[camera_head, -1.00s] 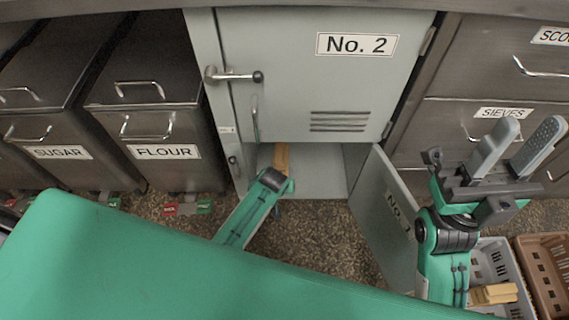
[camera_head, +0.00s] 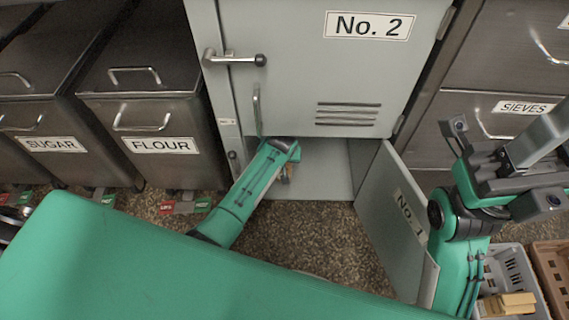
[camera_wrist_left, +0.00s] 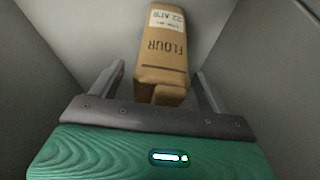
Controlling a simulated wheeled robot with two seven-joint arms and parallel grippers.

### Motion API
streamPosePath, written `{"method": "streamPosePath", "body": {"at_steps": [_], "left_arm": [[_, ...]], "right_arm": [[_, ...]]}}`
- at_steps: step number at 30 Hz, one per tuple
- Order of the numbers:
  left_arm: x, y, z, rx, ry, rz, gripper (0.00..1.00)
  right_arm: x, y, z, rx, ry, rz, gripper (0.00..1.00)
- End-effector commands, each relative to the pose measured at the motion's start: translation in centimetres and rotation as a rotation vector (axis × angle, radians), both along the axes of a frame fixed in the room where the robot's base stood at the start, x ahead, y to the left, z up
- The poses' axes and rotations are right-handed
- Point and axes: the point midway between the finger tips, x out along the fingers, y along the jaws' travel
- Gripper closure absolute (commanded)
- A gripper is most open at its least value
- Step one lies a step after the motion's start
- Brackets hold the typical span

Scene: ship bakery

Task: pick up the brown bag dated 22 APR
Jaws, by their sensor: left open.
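The brown bag (camera_wrist_left: 165,42) lies in the locker's lower compartment in the left wrist view, with "FLOUR" and a white label reading 22 APR on it. My left gripper (camera_wrist_left: 160,72) is open, with one finger on each side of the bag's near end. I cannot tell whether either finger touches it. A smaller brown piece (camera_wrist_left: 170,95) shows at the near end, perhaps part of the bag. In the head view my left forearm reaches into the compartment and hides most of the bag. My right gripper (camera_head: 560,135) is open and empty at the right edge, partly cut off.
The No. 2 door (camera_head: 365,75) is shut above the opening. The No. 1 door (camera_head: 400,222) stands open to the right of my left arm. Compartment walls (camera_wrist_left: 262,60) are close on both sides. Flour (camera_head: 160,146) and sugar bins stand left. A grey crate (camera_head: 512,262) stands lower right.

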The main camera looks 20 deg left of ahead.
Motion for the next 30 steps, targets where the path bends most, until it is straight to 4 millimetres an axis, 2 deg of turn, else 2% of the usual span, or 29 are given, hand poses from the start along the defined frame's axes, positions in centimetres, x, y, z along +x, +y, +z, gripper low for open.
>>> {"method": "streamPosePath", "body": {"at_steps": [4, 9, 19, 20, 30], "left_arm": [[2.6, 0.6, -0.4, 0.001, -0.002, 0.000, 0.22], [2.6, 0.6, -1.2, 0.001, 0.001, -0.001, 0.22], [2.6, 0.6, -1.2, 0.000, 0.000, -0.001, 0.22], [2.6, 0.6, -1.2, 0.000, 0.000, -0.001, 0.26], [2.6, 0.6, -1.2, 0.000, 0.000, -0.001, 0.93]], "right_arm": [[-0.3, 0.7, -0.1, -0.005, -0.029, 0.024, 0.64], [-0.5, 1.3, 0.4, -0.009, -0.047, 0.041, 0.64], [-0.6, 1.5, 0.6, -0.012, -0.050, 0.045, 0.64], [-0.6, 1.5, 0.6, -0.012, -0.050, 0.045, 0.64], [-0.6, 1.4, 0.6, -0.010, -0.051, 0.046, 0.64]]}}
